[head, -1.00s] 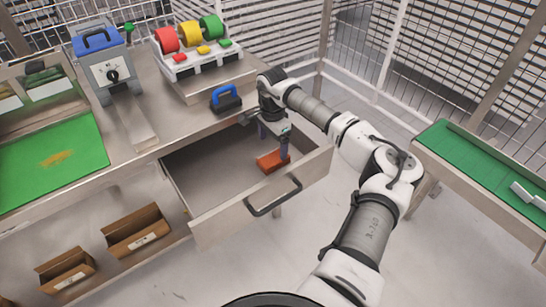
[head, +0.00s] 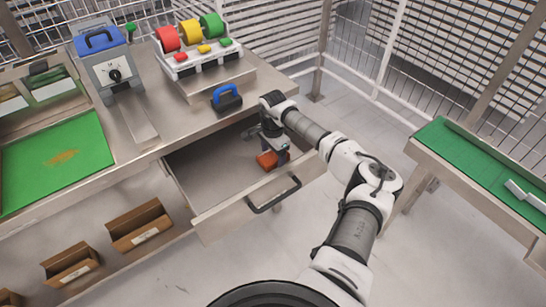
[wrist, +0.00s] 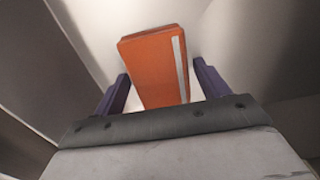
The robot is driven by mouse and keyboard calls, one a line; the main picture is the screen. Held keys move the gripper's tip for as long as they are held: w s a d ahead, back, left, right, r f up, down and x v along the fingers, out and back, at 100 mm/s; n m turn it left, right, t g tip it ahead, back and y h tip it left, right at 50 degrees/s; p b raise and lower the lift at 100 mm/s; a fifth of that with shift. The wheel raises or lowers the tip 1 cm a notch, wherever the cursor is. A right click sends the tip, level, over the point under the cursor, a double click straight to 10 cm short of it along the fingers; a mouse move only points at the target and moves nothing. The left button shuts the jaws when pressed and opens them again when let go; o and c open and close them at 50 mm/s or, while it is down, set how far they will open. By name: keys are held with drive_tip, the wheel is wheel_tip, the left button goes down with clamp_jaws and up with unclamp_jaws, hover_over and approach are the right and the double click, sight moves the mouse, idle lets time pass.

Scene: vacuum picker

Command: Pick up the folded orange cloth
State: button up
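The folded orange cloth (head: 266,160) lies in the open drawer (head: 212,178), near its right side. In the wrist view the cloth (wrist: 152,68) is a flat orange block with a pale stripe along its right edge. My gripper (head: 272,150) is down inside the drawer at the cloth. In the wrist view my gripper (wrist: 160,80) is open, with one purple finger on each side of the cloth. A narrow gap shows between each finger and the cloth. In the head view, my gripper hides part of the cloth.
The drawer's front wall with its dark handle (head: 273,194) stands close in front. The bench top (head: 180,118) lies just behind, with a blue-handled block (head: 227,99) near its edge. A green-topped table (head: 470,165) stands at the right. The left of the drawer looks empty.

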sight(273, 155)
drive_tip(key=c, duration=0.7)
wheel_tip(273, 155, up, 20)
drive_tip(key=b, duration=0.4)
drive_tip(key=shift+b, duration=0.4)
drive_tip(key=shift+o, duration=1.2)
drive_tip(key=shift+c, duration=0.9)
drive_tip(key=shift+s, duration=0.15)
